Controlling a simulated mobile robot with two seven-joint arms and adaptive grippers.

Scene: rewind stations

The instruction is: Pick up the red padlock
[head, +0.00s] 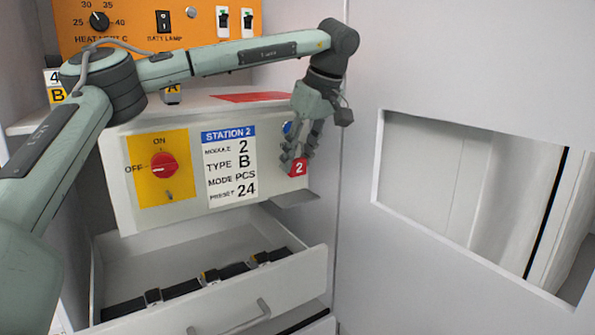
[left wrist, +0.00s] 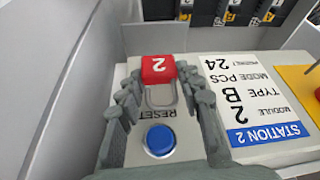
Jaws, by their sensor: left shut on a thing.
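The red padlock (head: 298,168) bears a white number 2 and is at the lower right of the Station 2 panel (head: 118,185). In the left wrist view the padlock (left wrist: 157,68) has its grey shackle (left wrist: 161,95) toward the blue reset button (left wrist: 159,139). My left gripper (head: 300,153) points down at it, its fingers on either side. It is shut on the padlock. I cannot tell whether the padlock touches the panel. My right gripper is not in view.
A small grey ledge (head: 296,199) lies just below the padlock. An open drawer (head: 300,283) with several black items sits under the panel. A red knob (head: 162,165) is on the panel's left. A pale wall with a rectangular opening (head: 440,175) stands at right.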

